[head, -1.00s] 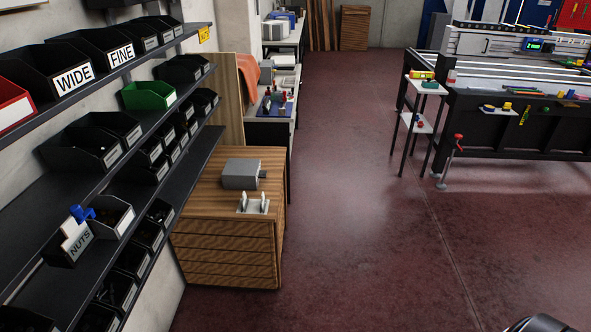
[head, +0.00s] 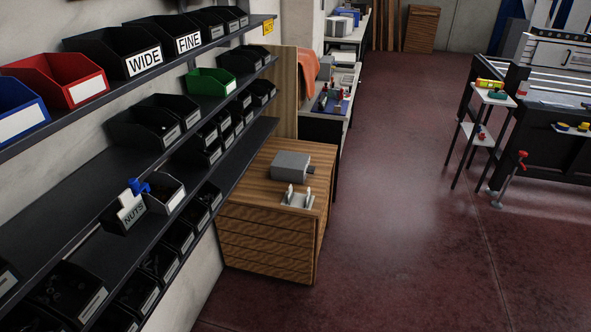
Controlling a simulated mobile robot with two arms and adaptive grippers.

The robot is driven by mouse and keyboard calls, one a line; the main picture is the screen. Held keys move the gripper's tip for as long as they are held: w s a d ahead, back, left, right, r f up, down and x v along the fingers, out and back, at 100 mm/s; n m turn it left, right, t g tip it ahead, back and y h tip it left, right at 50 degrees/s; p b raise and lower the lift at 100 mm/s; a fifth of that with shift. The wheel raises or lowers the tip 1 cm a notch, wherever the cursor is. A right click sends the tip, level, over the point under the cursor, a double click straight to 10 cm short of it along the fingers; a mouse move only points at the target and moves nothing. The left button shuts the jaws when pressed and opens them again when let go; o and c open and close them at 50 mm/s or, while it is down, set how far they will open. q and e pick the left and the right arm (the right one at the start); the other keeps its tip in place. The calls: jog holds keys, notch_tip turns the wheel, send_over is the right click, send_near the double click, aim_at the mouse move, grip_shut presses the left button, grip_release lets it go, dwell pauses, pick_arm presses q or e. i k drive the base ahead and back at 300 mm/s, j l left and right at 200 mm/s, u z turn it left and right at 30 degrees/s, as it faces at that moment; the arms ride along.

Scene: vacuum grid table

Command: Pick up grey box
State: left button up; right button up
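A grey box (head: 290,165) sits on top of a striped wooden cabinet (head: 268,246) in the middle of the head view. A small dark part sticks out at its right side. Just in front of it on the cabinet top is a light grey plate with two upright pieces (head: 297,197). Neither of my grippers shows in the head view.
Shelves (head: 75,208) with black, red, green and blue bins run along the left wall, close to the cabinet. A workbench (head: 322,128) stands behind the cabinet. Red floor (head: 400,230) is clear to the right. A small side table (head: 481,137) and a large machine table (head: 552,145) stand farther right.

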aim_at(291, 167)
jog(key=i+l+u, duration=0.1)
jog(key=u, duration=0.25)
jog(key=l+u, duration=0.25)
jog(key=u, duration=0.15)
jog(key=i+l+u, duration=0.2)
jog(key=l, duration=0.7)
jog(key=i+l+u, duration=0.2)
jog(key=l, duration=0.7)
jog(key=l+u, duration=0.25)
jog(key=l, duration=0.7)
